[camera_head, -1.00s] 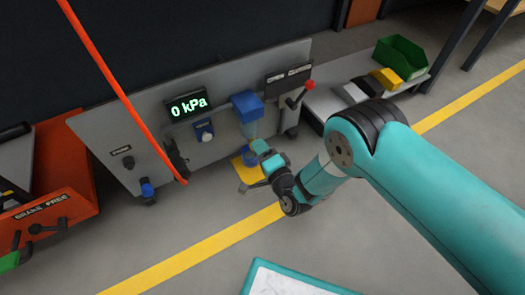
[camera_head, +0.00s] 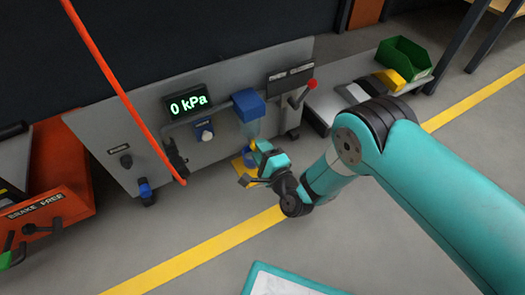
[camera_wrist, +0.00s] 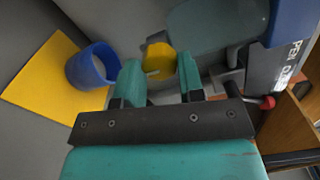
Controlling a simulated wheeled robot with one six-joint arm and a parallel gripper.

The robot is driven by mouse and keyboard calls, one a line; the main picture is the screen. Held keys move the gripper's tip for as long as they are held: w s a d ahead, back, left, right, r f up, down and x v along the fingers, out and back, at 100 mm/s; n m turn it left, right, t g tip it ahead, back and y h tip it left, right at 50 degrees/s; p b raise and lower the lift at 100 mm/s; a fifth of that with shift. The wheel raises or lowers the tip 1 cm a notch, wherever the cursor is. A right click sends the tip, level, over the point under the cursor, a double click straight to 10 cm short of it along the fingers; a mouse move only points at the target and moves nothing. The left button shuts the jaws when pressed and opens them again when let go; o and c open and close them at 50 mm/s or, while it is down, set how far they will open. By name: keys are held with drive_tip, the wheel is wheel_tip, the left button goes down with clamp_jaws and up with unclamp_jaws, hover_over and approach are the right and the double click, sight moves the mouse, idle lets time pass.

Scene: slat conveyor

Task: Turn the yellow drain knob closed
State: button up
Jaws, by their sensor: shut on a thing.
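The yellow drain knob (camera_wrist: 158,60) shows between my fingers in the wrist view, below the bowl of the blue-topped unit (camera_head: 247,103). A small pale mark shows on its face. My gripper (camera_wrist: 160,73) is shut on the knob, one teal finger on each side. In the head view my gripper (camera_head: 257,165) is low in front of the panel, under the blue-topped unit, and mostly hides the knob.
A blue cup (camera_wrist: 92,66) stands on a yellow mat (camera_wrist: 40,78) left of my fingers. The grey panel (camera_head: 100,130) carries a display (camera_head: 187,104) reading 0 kPa and a red-tipped lever (camera_head: 312,84). A red hose (camera_head: 120,90) hangs in front.

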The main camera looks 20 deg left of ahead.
drive_tip(key=shift+a+r, duration=0.1)
drive_tip(key=shift+r, duration=0.05)
drive_tip(key=o, duration=0.9)
drive_tip(key=shift+d+r+p, duration=0.1)
drive_tip(key=shift+d+p, duration=0.1)
drive_tip(key=shift+p, duration=1)
drive_tip(key=shift+f+p+v, duration=0.1)
drive_tip(key=shift+p+v, duration=4.2)
drive_tip(key=shift+p, duration=1.7)
drive_tip(key=shift+f+p+v, duration=0.15)
drive_tip(key=shift+p+v, duration=4.15)
drive_tip(key=shift+p, duration=1.65)
